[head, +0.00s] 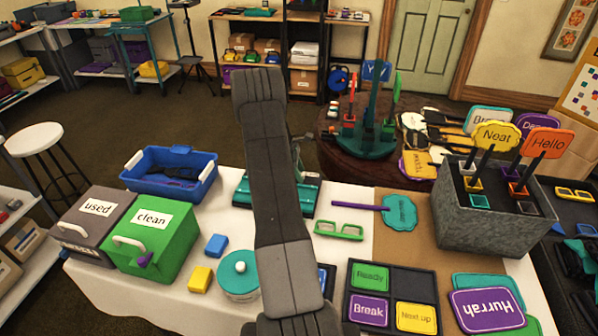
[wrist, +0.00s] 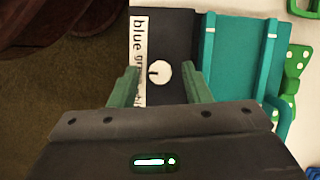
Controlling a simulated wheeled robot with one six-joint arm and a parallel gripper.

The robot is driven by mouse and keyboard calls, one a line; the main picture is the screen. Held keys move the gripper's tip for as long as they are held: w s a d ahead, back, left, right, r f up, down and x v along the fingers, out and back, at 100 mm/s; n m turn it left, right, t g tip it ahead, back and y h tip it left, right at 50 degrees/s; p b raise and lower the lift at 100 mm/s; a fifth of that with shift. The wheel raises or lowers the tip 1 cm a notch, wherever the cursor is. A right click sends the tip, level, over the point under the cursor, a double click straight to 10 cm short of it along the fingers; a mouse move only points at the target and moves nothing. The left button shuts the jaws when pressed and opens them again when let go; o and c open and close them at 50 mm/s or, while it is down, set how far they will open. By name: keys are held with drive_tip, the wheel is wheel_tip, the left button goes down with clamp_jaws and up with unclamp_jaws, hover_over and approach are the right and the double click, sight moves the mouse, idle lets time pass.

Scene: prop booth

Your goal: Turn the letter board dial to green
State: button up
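In the wrist view, a round white dial (wrist: 159,73) sits on a dark panel (wrist: 173,35). A short dark mark on the dial points left, toward a white label strip (wrist: 139,38). The strip reads "blue" and then what looks like "green"; the rest is partly hidden by a finger. My gripper (wrist: 164,80) is open, its two green fingers either side of the dial with gaps and nothing between them. In the head view, my arm hides the dial and gripper; a teal board part (head: 302,200) shows beside the arm.
Teal slats (wrist: 240,60) and a green polka-dot bow (wrist: 294,75) lie right of the panel in the wrist view. In the head view, a blue bin (head: 207,184), a green "clean" box (head: 160,245) and a grey sign holder (head: 470,226) stand on the table.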

drive_tip(key=p+v, duration=0.7)
drive_tip(key=v, duration=0.6)
drive_tip(key=shift+a+r, duration=0.2)
drive_tip(key=shift+r, duration=0.15)
drive_tip(key=shift+f, duration=0.1)
drive_tip(key=b+x, duration=0.7)
drive_tip(key=x, duration=0.6)
drive_tip(key=shift+d+f, duration=0.2)
drive_tip(key=shift+f, duration=0.1)
drive_tip(key=shift+r, duration=0.15)
